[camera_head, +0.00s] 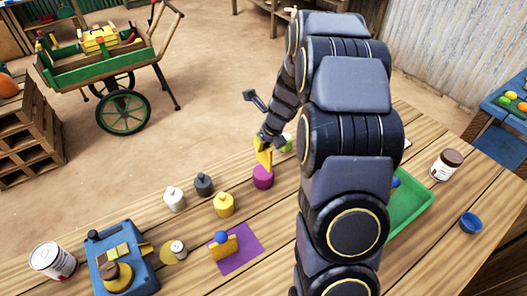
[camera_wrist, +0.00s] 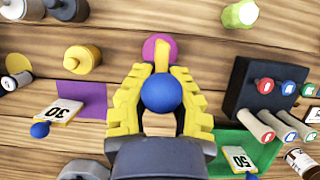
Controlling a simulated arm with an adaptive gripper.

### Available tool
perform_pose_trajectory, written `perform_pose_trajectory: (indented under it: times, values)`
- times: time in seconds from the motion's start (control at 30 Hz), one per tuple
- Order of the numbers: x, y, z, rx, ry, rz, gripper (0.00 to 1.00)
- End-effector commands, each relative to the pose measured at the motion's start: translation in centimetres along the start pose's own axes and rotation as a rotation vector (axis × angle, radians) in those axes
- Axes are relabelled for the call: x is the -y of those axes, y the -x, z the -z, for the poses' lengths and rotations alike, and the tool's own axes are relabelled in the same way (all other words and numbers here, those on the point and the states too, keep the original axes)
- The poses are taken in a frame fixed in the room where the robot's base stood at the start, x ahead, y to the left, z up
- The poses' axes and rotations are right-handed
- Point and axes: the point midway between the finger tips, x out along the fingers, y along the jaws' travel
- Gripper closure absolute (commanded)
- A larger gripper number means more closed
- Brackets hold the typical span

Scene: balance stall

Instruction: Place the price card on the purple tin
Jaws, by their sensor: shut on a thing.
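The purple tin (camera_head: 263,178) stands on the wooden table, right of the yellow tin in the head view; in the wrist view it also shows (camera_wrist: 152,44). My gripper (camera_head: 263,152) is just above it. In the wrist view my gripper (camera_wrist: 161,100) is shut on a price card, whose blue ball (camera_wrist: 163,93) sits between the yellow fingers. The card's thin yellow edge (camera_wrist: 162,55) points toward the purple tin and overlaps it in the view. I cannot tell whether card and tin touch. The card's face is not visible.
White (camera_head: 174,200), grey (camera_head: 204,185) and yellow (camera_head: 223,205) tins stand left of the purple tin. A black rack (camera_wrist: 243,85) is at right in the wrist view.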

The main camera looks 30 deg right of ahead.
Motion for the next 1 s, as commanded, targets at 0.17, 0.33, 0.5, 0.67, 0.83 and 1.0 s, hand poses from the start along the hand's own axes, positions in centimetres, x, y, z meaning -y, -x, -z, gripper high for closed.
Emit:
perform_pose_trajectory:
  times: [0.17,0.33,0.5,0.67,0.83,1.0]
  values:
    - [0.3,-0.9,-0.4,0.003,0.001,0.001,1.0]
    - [0.4,-2.8,0.1,-0.002,-0.001,-0.002,1.0]
    - [0.4,-4.3,0.7,0.001,0.001,0.0,1.0]
    - [0.5,-4.2,0.7,0.002,0.002,0.001,1.0]
    - [0.5,-4.6,0.8,0.002,0.0,0.001,1.0]
    - [0.5,-4.5,0.8,0.002,0.001,0.001,0.66]
